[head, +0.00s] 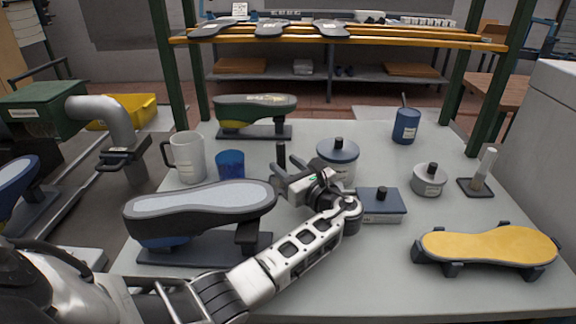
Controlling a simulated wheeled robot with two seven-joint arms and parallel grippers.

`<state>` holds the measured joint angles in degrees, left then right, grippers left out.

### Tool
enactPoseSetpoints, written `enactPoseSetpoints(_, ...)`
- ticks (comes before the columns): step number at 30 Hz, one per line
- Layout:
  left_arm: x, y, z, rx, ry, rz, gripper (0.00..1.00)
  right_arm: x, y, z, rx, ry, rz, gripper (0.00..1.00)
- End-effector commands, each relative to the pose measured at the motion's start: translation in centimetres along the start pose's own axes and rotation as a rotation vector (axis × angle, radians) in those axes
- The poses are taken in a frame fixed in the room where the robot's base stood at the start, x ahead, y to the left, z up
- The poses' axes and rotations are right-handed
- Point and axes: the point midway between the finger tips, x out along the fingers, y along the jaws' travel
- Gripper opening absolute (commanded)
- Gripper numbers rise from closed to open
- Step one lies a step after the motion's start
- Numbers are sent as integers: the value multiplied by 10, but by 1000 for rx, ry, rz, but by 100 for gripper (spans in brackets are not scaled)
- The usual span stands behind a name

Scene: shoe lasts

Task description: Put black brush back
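A short black upright stick, which looks like the handle of the black brush (281,154), rises at the fingertips of my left gripper (283,177). The gripper appears shut on it, just behind the toe of the grey-topped shoe last. The brush's lower end is hidden by the fingers and the last. A blue cup (231,165) stands to the left of the gripper, apart from the brush. A blue pot (405,127) with a thin dark handle sticking out stands at the back right. My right gripper is not in view.
The grey-topped last (200,203) is close in front of my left gripper. A lidded pot (338,152), a blue box (382,204), a small grey pot (429,180), a white-handled tool (485,170) and a yellow last (490,246) stand right. A white mug (186,158) stands left of the cup.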

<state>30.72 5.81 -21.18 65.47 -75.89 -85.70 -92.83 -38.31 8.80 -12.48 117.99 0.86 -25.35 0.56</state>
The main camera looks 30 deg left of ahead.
Motion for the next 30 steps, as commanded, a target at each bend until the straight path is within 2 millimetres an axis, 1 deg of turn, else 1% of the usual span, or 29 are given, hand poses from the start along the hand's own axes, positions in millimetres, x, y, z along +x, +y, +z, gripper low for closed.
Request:
enactPoseSetpoints(8,0,0,1,-1,0,0,45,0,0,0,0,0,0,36)
enactPoseSetpoints(11,0,0,7,-2,0,0,45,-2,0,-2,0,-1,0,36)
enactPoseSetpoints(13,0,0,16,-3,-1,0,45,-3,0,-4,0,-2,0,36)
enactPoseSetpoints(15,-13,-1,11,-1,3,-2,45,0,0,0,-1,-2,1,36)
enactPoseSetpoints(24,-80,-1,11,-2,3,-2,45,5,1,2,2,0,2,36)
enactPoseSetpoints(27,-98,-1,11,-1,2,-2,45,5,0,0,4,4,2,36)
enactPoseSetpoints(30,-110,0,12,-1,1,-1,45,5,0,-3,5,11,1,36)
